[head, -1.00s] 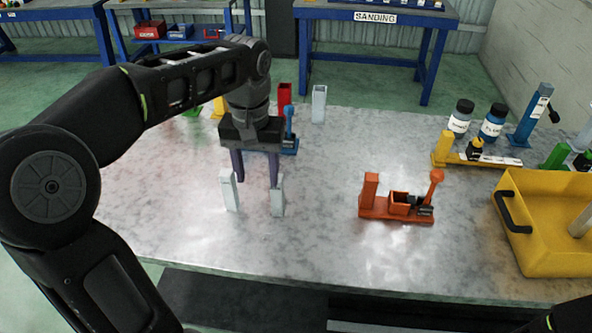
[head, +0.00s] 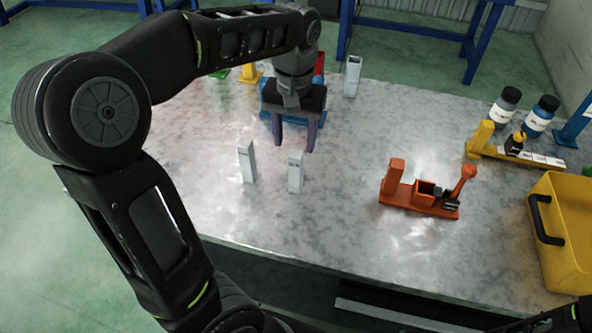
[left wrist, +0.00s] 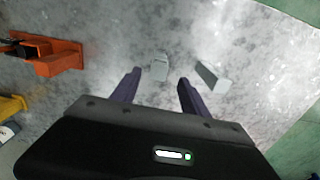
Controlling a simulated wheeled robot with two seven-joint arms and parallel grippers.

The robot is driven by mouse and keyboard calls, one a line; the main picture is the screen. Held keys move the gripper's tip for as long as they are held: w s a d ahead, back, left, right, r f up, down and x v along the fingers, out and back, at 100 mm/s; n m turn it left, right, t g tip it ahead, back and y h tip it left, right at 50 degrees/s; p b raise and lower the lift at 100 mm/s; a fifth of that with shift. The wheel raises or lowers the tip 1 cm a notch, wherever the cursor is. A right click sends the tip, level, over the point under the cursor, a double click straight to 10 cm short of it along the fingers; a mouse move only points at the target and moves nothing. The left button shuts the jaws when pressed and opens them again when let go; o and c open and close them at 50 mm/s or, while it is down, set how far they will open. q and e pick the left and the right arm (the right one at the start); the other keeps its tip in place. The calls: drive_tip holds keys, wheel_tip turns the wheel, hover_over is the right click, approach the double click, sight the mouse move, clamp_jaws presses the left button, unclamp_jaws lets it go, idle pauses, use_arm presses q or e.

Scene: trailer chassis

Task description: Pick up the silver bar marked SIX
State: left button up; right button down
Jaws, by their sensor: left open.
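Two silver bars stand upright near the table's front edge, a left one (head: 247,161) and a right one (head: 296,172). Their small markings are too blurred to read, so I cannot tell which says SIX. My left gripper (head: 294,148) is open and empty, its purple fingers pointing down. In the head view it appears just above and behind the right bar. In the left wrist view the right bar (left wrist: 160,66) shows between and just beyond the fingertips (left wrist: 159,77). The left bar (left wrist: 211,76) lies outside the fingers. My right gripper is not in view.
An orange fixture (head: 420,200) stands right of the bars. A yellow fixture (head: 515,152), two bottles (head: 503,106) and a yellow bin (head: 563,226) are farther right. A grey open holder (head: 353,76) and a blue fixture (head: 266,107) stand behind. The table between bars and orange fixture is clear.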

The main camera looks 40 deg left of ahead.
sight(296, 154)
use_arm(q)
drive_tip(key=shift+d+f+p, duration=0.1)
drive_tip(key=shift+f+p, duration=0.45)
drive_tip(key=shift+f, duration=2.05)
drive_tip(key=shift+c, duration=0.3)
clamp_jaws()
